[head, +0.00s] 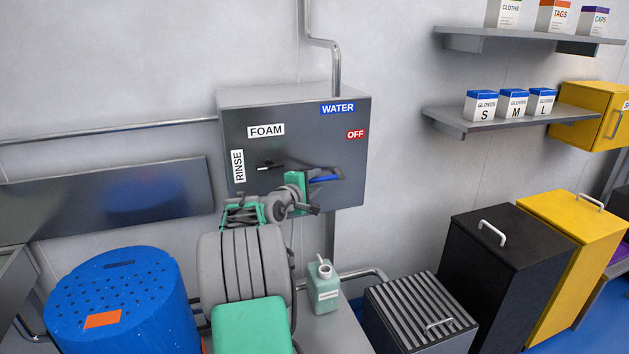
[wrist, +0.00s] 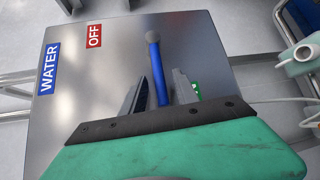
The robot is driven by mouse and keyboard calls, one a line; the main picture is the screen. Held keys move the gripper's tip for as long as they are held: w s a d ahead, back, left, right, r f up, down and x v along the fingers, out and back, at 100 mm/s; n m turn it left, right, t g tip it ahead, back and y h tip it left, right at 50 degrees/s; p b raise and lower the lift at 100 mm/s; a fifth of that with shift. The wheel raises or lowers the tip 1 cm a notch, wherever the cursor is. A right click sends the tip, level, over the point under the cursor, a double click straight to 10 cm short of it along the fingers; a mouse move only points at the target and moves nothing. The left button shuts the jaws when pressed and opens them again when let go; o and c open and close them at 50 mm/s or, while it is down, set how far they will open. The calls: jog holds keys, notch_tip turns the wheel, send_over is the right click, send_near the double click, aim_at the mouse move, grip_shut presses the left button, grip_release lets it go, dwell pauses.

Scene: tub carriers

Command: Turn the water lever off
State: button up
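The water lever (head: 328,179) is a blue handle on the front of a grey metal control box (head: 345,185). It points roughly right in the head view, below the blue WATER label (head: 338,109) and red OFF label (head: 355,134). In the wrist view the lever (wrist: 158,72) runs up the picture to a grey round end. My gripper (head: 316,177) is at the box front by the lever. In the wrist view its two fingers (wrist: 159,82) stand apart, one on each side of the lever, with gaps showing. The lever's base is hidden behind my gripper.
A dark selector handle (head: 268,165) sits left of the lever, near the FOAM and RINSE labels. A green jug (head: 323,285) stands below the box. A blue perforated drum (head: 120,305) is lower left. Bins (head: 505,260) and shelves (head: 515,118) are at the right.

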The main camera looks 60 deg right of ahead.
jog(key=shift+c, duration=0.4)
grip_shut()
dwell(0.9)
